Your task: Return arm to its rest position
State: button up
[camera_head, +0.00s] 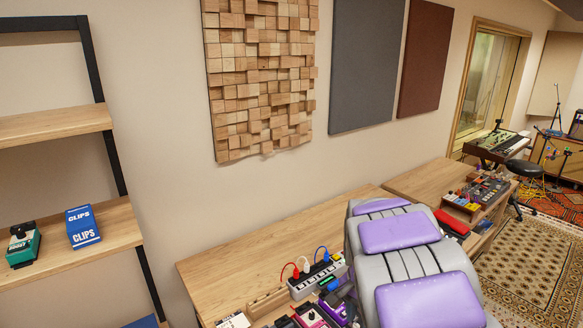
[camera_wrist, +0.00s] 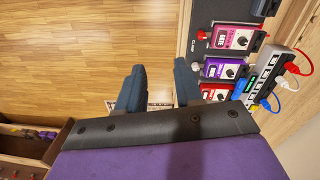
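My arm, grey with purple pads, shows in the head view, extended over the wooden desk (camera_head: 330,222); its end is hidden there. In the wrist view my gripper (camera_wrist: 159,66) has its two dark blue-grey fingers apart, with floor visible between them and nothing held. The fingers point down beside the desk edge, left of several effect pedals, among them a pink pedal (camera_wrist: 236,38) and a red pedal (camera_wrist: 215,91).
A power strip (camera_head: 318,275) with coloured plugs lies on the desk. A shelf (camera_head: 70,240) at left holds a green pedal (camera_head: 23,245) and a blue CLIPS box (camera_head: 82,226). A wooden wall panel (camera_head: 262,75) hangs behind. Wooden floor (camera_wrist: 80,45) is clear.

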jog(key=s+r+n, duration=0.1)
jog(key=s+n, duration=0.2)
jog(key=s, duration=0.7)
jog(key=s+a+r+n, duration=0.1)
jog(key=s+r+n, duration=0.1)
jog(key=s, duration=0.9)
jog(key=s+a+r+n+g, duration=0.1)
jog(key=s+n, duration=0.2)
jog(key=s, duration=0.8)
jog(key=shift+r+n+y, duration=0.3)
jog(key=shift+r+n, duration=0.1)
